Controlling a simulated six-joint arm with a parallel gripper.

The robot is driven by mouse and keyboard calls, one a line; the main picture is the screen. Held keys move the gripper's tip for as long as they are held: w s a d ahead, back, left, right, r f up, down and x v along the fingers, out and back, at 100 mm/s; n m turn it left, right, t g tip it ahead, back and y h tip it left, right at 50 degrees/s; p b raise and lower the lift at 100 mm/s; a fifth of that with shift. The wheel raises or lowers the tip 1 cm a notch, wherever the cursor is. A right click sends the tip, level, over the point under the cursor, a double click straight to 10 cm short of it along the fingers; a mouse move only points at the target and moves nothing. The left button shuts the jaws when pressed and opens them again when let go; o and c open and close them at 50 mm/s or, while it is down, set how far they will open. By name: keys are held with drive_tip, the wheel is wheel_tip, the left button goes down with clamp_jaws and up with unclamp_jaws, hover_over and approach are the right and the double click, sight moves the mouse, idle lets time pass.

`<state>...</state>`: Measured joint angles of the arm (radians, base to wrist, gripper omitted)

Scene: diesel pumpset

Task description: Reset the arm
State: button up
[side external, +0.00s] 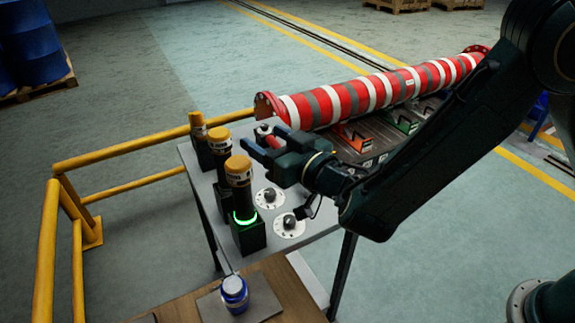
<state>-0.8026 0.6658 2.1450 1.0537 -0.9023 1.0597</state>
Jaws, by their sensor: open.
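My gripper (257,151) is open, with no object visible between its fingers. It hangs over the grey table (210,187), just right of the yellow-capped dark cylinders. The nearest cylinder (238,185) stands upright on a dark block with a green glowing ring at its foot. Two more yellow-capped cylinders (219,146) stand behind it. Two round white plates with dark knobs (288,226) sit on the table below my gripper. A small red piece (264,130) shows just behind the fingers, partly hidden, and I cannot tell whether they touch.
A red, white and grey banded pipe (370,95) lies behind my gripper, above a rack with coloured handles (352,138). Yellow railing (130,155) runs along the left. Blue drums (30,42) stand far left.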

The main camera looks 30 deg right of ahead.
drive_tip(key=s+d+r+m+g+h, duration=0.3)
drive_tip(key=d+r+h, duration=0.1)
drive_tip(key=d, duration=0.7)
drive_tip(key=s+d+r+m+g+h, duration=0.2)
drive_tip(key=d+r+m+h, duration=0.1)
drive_tip(key=d, duration=0.9)
drive_tip(key=s+d+n+g+y, duration=0.1)
drive_tip(key=s+d+n+g, duration=0.1)
drive_tip(key=s, duration=1.1)
drive_tip(key=s+d+n+g+y, duration=0.2)
drive_tip(key=s+g, duration=0.2)
drive_tip(key=s, duration=0.9)
drive_tip(key=shift+d+r+g, duration=0.25)
drive_tip(key=shift+r+g, duration=0.05)
drive_tip(key=shift+r, duration=0.1)
drive_tip(key=shift+c, duration=0.4)
